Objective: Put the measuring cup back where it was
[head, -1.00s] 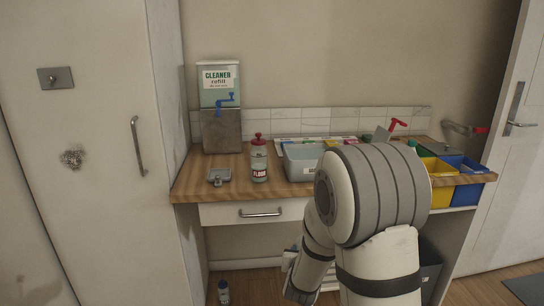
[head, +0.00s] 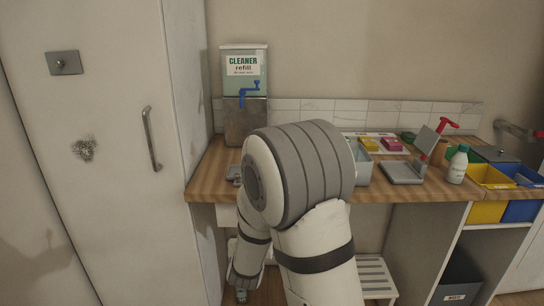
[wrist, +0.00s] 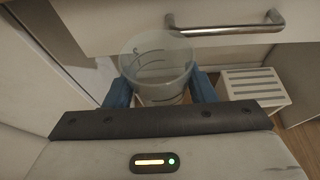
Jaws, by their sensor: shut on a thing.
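The measuring cup (wrist: 157,62) is clear, with dark markings on its wall, and shows in the wrist view. My gripper (wrist: 160,88) is shut on it, one blue finger on each side. The cup is in front of the white drawer front below the counter, left of the drawer's handle. I see no contents in it.
A white slatted stool (wrist: 255,88) stands below. A tall cabinet (head: 110,130) bounds the left.

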